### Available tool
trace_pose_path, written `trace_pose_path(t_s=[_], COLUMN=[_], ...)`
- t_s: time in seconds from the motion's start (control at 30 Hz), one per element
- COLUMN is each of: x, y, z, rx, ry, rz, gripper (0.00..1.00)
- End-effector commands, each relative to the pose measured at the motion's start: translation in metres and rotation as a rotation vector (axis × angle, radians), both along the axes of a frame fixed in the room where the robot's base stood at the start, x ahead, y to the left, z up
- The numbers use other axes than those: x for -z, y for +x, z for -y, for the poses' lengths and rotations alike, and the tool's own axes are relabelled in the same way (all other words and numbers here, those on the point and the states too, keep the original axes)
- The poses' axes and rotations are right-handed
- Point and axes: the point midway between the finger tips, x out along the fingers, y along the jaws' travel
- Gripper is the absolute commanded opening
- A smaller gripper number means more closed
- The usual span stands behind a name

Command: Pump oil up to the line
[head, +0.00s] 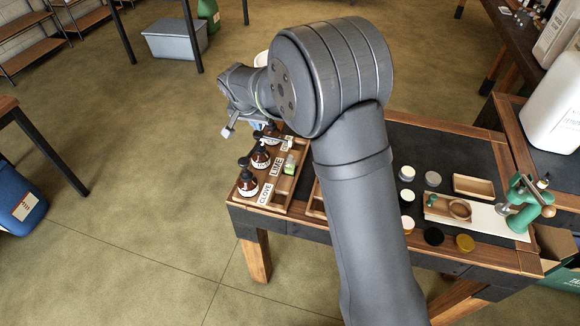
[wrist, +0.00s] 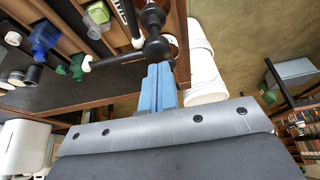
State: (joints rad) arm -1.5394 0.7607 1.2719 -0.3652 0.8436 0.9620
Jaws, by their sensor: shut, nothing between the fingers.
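Dark pump bottles stand in a row at the table's left end: one (head: 247,184) by the CLOVE card (head: 265,194), another (head: 260,158) by the LIME card (head: 277,167), and a third partly hidden behind my gripper. In the head view the blue fingers (head: 258,126) are mostly hidden by the arm.
The wooden table (head: 420,262) holds several round jars or lids, a wooden box (head: 473,187) and a green press-like tool (head: 524,200) on the right. White buckets (wrist: 205,82) are beside my fingers in the wrist view. A grey bin (head: 174,40) stands on the floor.

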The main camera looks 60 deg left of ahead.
Motion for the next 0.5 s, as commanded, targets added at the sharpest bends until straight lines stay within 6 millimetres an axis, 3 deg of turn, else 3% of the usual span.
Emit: trace_pose_path(t_s=[0.5], x=[0.013], y=[0.0], z=[0.0], rx=[0.0], ry=[-0.001], rz=[0.001], gripper=[0.0])
